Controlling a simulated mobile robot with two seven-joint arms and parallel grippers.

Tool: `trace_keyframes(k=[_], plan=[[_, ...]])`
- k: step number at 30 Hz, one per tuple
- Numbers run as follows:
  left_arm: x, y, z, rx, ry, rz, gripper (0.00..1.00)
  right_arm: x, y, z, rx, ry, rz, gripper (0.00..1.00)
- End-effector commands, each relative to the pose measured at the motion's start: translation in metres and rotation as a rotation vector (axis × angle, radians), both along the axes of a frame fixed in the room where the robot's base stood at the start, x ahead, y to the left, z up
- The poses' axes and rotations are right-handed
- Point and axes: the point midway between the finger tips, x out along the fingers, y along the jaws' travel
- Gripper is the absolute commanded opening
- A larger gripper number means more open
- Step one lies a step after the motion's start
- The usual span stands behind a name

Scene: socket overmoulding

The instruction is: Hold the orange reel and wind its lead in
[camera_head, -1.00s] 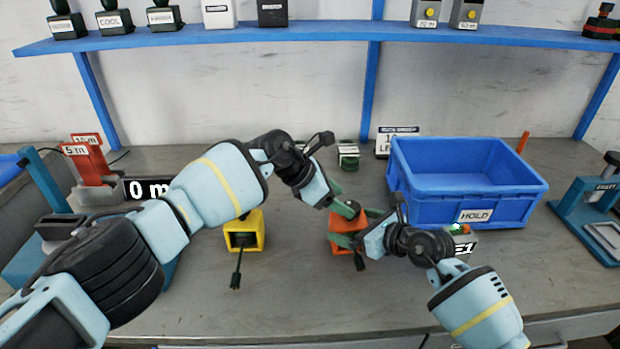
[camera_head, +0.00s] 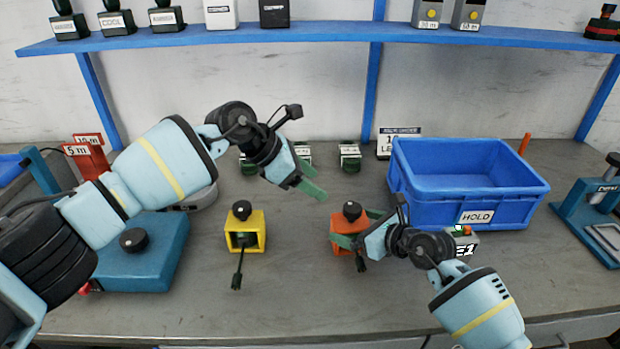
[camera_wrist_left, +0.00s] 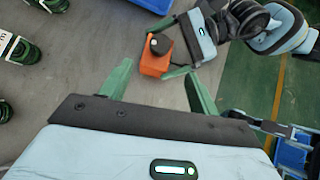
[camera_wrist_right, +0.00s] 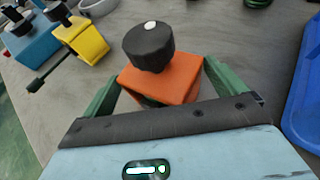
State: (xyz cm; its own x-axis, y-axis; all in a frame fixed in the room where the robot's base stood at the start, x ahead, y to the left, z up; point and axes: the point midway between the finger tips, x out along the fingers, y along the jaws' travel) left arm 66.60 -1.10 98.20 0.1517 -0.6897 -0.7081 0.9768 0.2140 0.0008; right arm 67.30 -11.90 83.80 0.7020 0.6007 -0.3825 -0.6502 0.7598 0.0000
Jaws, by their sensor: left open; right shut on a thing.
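The orange reel (camera_head: 344,226) stands on the table with a black knob (camera_head: 352,210) on top and a short black plug of its lead (camera_head: 360,262) at its front. It also shows in the right wrist view (camera_wrist_right: 165,82) and the left wrist view (camera_wrist_left: 155,62). My right gripper (camera_head: 352,238) is shut on the orange reel's body, one green finger on each side. My left gripper (camera_head: 312,188) is open and empty, up and to the left of the knob, clear of it.
A yellow reel (camera_head: 245,236) with its lead hanging out stands to the left. A blue bin (camera_head: 440,205) marked HOLD stands to the right. A teal box (camera_head: 150,262) is at the left. Several small dark-green items stand behind. The table front between the reels is clear.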

Motion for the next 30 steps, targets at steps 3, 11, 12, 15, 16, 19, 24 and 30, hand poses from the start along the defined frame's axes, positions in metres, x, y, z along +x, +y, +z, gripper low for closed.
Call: trace_keyframes(k=[3, 11, 12, 15, 16, 19, 24, 30], plan=[[-0.001, -0.001, -0.001, -0.008, -0.002, -0.002, 0.61, 0.000, 0.000, 0.000, 0.001, 0.001, 0.000, 0.75], [-0.014, -0.026, -0.020, -0.185, -0.081, -0.029, 0.61, 0.000, 0.000, 0.000, 0.001, 0.001, 0.000, 0.75], [-0.017, -0.031, -0.023, -0.230, -0.103, -0.028, 0.61, 0.000, 0.000, 0.000, 0.001, 0.001, 0.000, 0.75], [-0.026, -0.042, -0.030, -0.345, -0.157, -0.012, 0.61, 0.000, 0.000, 0.000, 0.001, 0.001, 0.000, 0.75], [-0.029, -0.044, -0.032, -0.379, -0.173, -0.003, 0.61, 0.000, 0.000, 0.000, 0.001, 0.001, 0.000, 0.75], [-0.038, -0.049, -0.038, -0.477, -0.223, 0.039, 0.61, 0.000, 0.000, 0.000, 0.001, 0.001, 0.000, 0.75], [-0.053, -0.048, -0.049, -0.614, -0.298, 0.156, 0.61, 0.000, 0.000, 0.000, 0.001, 0.001, 0.000, 0.75], [-0.069, -0.031, -0.067, -0.699, -0.361, 0.345, 0.61, 0.000, 0.000, 0.000, 0.001, 0.001, 0.000, 0.75]])
